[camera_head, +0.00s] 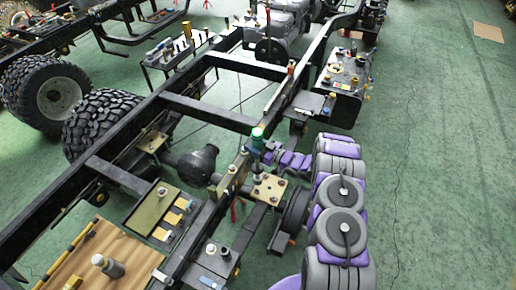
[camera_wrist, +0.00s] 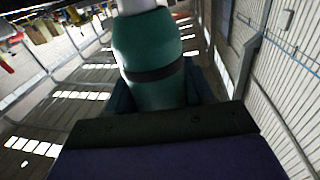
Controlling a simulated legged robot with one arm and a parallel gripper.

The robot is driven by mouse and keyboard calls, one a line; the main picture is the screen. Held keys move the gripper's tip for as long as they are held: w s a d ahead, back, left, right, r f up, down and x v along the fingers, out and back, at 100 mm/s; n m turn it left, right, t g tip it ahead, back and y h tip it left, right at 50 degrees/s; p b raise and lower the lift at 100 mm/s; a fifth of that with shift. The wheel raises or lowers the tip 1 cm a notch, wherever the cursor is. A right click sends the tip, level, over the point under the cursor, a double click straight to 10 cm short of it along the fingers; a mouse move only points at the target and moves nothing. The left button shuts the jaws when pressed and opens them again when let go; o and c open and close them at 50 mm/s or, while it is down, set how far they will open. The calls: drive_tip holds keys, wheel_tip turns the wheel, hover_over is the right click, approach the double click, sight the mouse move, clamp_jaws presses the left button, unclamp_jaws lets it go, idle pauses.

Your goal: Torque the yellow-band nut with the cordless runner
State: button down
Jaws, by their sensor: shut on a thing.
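My gripper (camera_head: 262,151) is shut on a green tool (camera_head: 257,134), which looks like the cordless runner. The tool stands about upright above a tan plate (camera_head: 268,188) with several bolt heads or nuts at the chassis rail. In the wrist view the tool's green body (camera_wrist: 150,62) with a dark band rises behind the dark jaw. A grey shaft seems to run from the tool down towards the plate; I cannot tell whether it touches a nut. No yellow band can be made out on any nut.
A black chassis frame (camera_head: 205,112) runs diagonally across. Side trays carry small parts, one at upper left (camera_head: 176,52) and one at right (camera_head: 345,72). A brown board (camera_head: 120,240) with a grey-white cylinder (camera_head: 107,265) lies at lower left.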

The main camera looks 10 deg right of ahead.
drive_tip(key=f+b, duration=0.2)
drive_tip(key=f, duration=0.2)
drive_tip(key=shift+d, duration=0.2)
drive_tip(key=shift+a+f+b, duration=0.55)
drive_tip(key=shift+a+f, duration=0.3)
drive_tip(key=shift+f, duration=0.3)
drive_tip(key=shift+d+f, duration=0.45)
drive_tip(key=shift+d, duration=0.15)
drive_tip(key=shift+a, duration=0.7)
drive_tip(key=shift+d+r+p, duration=0.15)
drive_tip(key=shift+d+p, duration=0.2)
drive_tip(key=shift+d, duration=0.15)
drive_tip(key=shift+a, duration=0.1)
